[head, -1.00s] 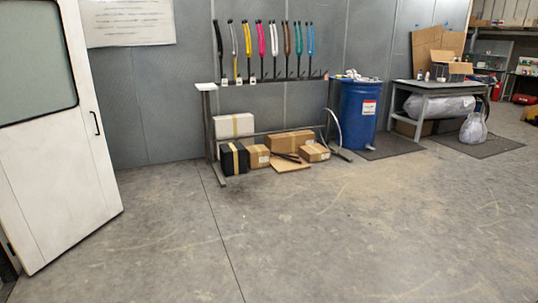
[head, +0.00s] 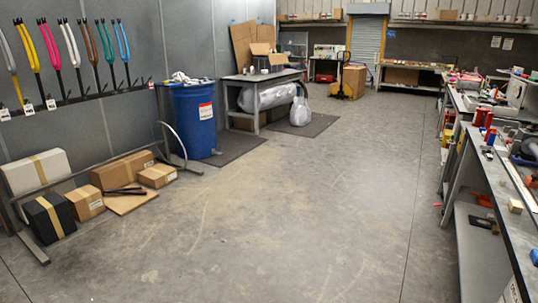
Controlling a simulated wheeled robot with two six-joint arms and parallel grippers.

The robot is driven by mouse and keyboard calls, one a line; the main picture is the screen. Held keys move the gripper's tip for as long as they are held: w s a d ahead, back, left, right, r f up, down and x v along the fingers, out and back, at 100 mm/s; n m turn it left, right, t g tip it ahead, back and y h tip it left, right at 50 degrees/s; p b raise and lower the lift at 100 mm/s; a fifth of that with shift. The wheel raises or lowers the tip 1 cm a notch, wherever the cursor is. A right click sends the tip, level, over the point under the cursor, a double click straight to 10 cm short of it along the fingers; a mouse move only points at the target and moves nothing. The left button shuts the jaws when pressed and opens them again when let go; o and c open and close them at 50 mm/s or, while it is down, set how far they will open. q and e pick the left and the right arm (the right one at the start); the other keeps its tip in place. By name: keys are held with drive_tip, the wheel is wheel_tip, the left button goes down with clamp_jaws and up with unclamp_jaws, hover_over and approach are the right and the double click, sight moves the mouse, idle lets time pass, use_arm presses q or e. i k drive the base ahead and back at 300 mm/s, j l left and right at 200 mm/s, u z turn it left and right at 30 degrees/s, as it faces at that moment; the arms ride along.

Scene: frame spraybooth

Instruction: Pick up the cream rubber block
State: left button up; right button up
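A small cream block (head: 515,206) lies on top of the long workbench (head: 507,232) at the right side of the head view, near the bench's front edge. It looks like the cream rubber block, but it is too small to be sure of its material. Nothing is seen touching it. Neither of my grippers is in view.
The concrete floor (head: 290,225) is clear in the middle. A blue barrel (head: 193,122) and a grey table (head: 262,78) stand along the left wall. Cardboard boxes (head: 86,201) lie at the lower left. Red cylinders (head: 485,117) and tools crowd the right bench.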

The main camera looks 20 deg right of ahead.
sight(516, 206)
drive_tip(key=i+z, duration=0.2)
drive_tip(key=z, duration=0.25)
drive_tip(key=i+z, duration=0.2)
drive_tip(key=z, duration=0.25)
drive_tip(key=i+z, duration=0.2)
drive_tip(key=z, duration=0.25)
drive_tip(key=i+j+z, duration=0.15)
drive_tip(key=z, duration=0.35)
drive_tip(key=i+j+z, duration=0.1)
drive_tip(key=i+z, duration=0.15)
drive_tip(key=z, duration=0.2)
drive_tip(key=i+j+z, duration=0.2)
drive_tip(key=z, duration=0.25)
drive_tip(key=i+j+z, duration=0.2)
drive_tip(key=z, duration=0.25)
drive_tip(key=i+j+z, duration=0.1)
drive_tip(key=j+z, duration=0.35)
